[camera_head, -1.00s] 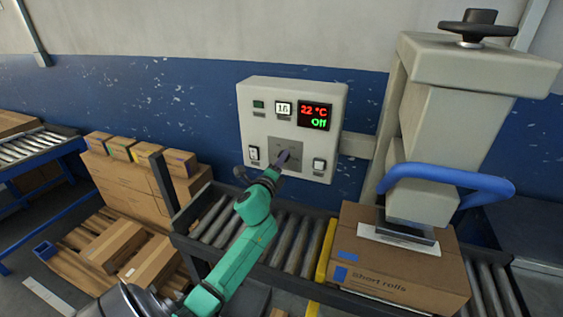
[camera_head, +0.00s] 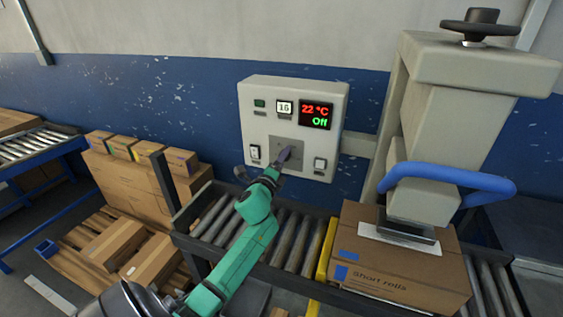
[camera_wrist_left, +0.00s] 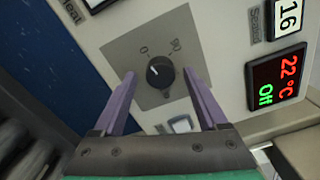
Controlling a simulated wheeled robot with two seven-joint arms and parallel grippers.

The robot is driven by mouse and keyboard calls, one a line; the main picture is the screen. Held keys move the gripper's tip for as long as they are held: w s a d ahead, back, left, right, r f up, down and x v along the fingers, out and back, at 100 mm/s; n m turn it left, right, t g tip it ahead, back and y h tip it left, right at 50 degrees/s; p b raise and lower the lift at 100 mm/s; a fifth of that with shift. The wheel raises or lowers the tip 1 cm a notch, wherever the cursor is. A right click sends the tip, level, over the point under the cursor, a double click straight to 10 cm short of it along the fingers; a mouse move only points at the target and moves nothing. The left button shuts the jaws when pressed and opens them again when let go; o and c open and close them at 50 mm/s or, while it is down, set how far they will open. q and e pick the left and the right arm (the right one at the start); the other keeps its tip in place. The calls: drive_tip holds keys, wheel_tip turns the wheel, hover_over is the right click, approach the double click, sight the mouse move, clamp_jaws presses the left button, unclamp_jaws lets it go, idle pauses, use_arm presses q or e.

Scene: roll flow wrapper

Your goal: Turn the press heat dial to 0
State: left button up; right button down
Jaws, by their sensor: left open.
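The black heat dial (camera_wrist_left: 160,72) sits on a grey square plate (camera_wrist_left: 122,48) on the control box (camera_head: 258,122). Its white mark points up and left, toward the printed 0. My left gripper (camera_wrist_left: 159,76) is open, with one purple finger on each side of the dial. I cannot tell whether the fingers touch it. In the head view my left gripper (camera_head: 285,155) is at the plate and hides the dial. The display (camera_head: 315,115) reads 22 °C in red and Off in green. My right gripper is not in view.
Two rocker switches flank the plate, one at left (camera_head: 255,153) and one at right (camera_head: 319,165). A counter (camera_head: 284,107) reads 16. A roller conveyor (camera_head: 300,238) runs below the box. The press (camera_head: 432,135) with its blue handle stands right, above a carton (camera_head: 402,268).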

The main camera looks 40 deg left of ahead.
use_arm(q)
drive_tip(key=b+v, duration=0.1)
drive_tip(key=v, duration=1.3)
drive_tip(key=shift+s+b, duration=0.3)
drive_tip(key=shift+b, duration=0.05)
drive_tip(key=shift+d, duration=0.15)
